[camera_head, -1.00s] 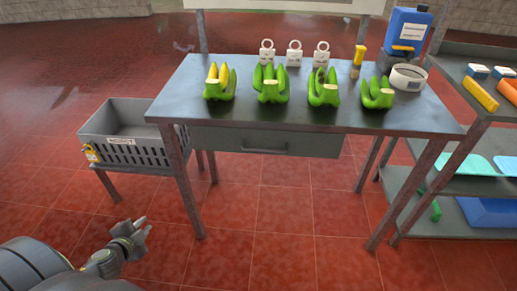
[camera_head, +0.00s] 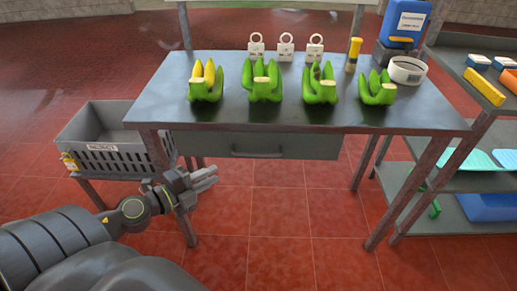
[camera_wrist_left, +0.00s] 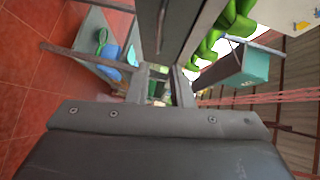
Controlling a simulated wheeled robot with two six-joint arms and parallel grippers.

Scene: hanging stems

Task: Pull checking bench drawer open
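The checking bench (camera_head: 300,112) is a grey metal table with a closed grey drawer (camera_head: 310,147) under its top. The drawer front has a bar handle (camera_head: 257,153) and sits flush below the top. My left gripper (camera_head: 212,178) is in front of the bench's left front leg, left of and lower than the handle, apart from it. Its two fingers are spread with a gap and hold nothing. In the left wrist view the fingers (camera_wrist_left: 162,88) also stand apart, with the drawer front (camera_wrist_left: 150,25) beyond, turned sideways. My right gripper is out of view.
Several banana bunches (camera_head: 264,82) stand along the bench top, with white tags (camera_head: 286,47) behind. A grey crate (camera_head: 105,150) stands left of the bench, close to my left arm. A shelf rack (camera_head: 460,165) stands at right. The floor before the drawer is clear.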

